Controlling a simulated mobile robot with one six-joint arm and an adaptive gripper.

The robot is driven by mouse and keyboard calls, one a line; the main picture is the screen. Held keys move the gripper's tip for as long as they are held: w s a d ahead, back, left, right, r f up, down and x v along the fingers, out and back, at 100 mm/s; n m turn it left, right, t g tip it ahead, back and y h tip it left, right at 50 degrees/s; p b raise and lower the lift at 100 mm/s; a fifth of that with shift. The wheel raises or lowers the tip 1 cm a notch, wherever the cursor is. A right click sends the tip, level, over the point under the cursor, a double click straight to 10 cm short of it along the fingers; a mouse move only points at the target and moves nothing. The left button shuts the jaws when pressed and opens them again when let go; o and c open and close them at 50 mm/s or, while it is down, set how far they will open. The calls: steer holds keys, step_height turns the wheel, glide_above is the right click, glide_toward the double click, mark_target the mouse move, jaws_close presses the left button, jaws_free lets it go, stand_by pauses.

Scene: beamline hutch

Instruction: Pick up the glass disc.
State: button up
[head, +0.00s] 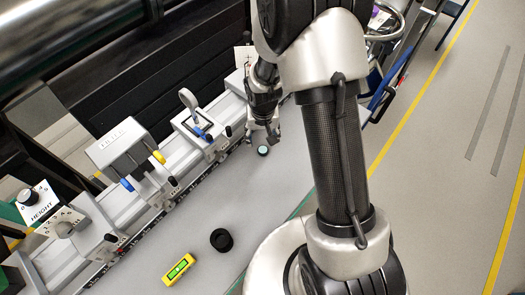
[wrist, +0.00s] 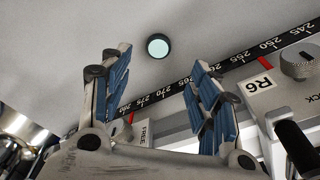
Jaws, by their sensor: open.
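The glass disc (head: 263,150) is a small pale-teal round piece with a dark rim, lying flat on the grey bench top. It also shows in the wrist view (wrist: 158,46), beyond the fingertips and between their lines. My gripper (head: 262,133) is beside and above the disc in the head view, apart from it. In the wrist view my gripper (wrist: 160,70) has its two blue-padded fingers spread wide with nothing between them. The whole top of the disc is visible.
A rail with a number scale (wrist: 240,57) runs close to the disc. On it stand the filter unit (head: 122,150), a ring-topped holder (head: 195,120) and a height knob unit (head: 38,205). A black cap (head: 221,240) and a yellow level (head: 180,269) lie on the bench, with bare surface between.

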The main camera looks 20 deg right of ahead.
mark_target(263, 150)
steer(key=f, duration=0.3)
steer(key=shift+w+d+f+b, duration=0.1)
steer(key=shift+w+f+b, duration=0.15)
steer(key=shift+b, duration=0.05)
steer(key=shift+w+d+f+b, duration=0.1)
steer(key=shift+f+b, duration=0.35)
steer(key=shift+f, duration=0.9)
steer(key=shift+w+d+f+b, duration=0.1)
steer(key=shift+f+b, duration=0.3)
steer(key=shift+f, duration=0.95)
steer(key=shift+r, duration=0.1)
steer(key=c, duration=1)
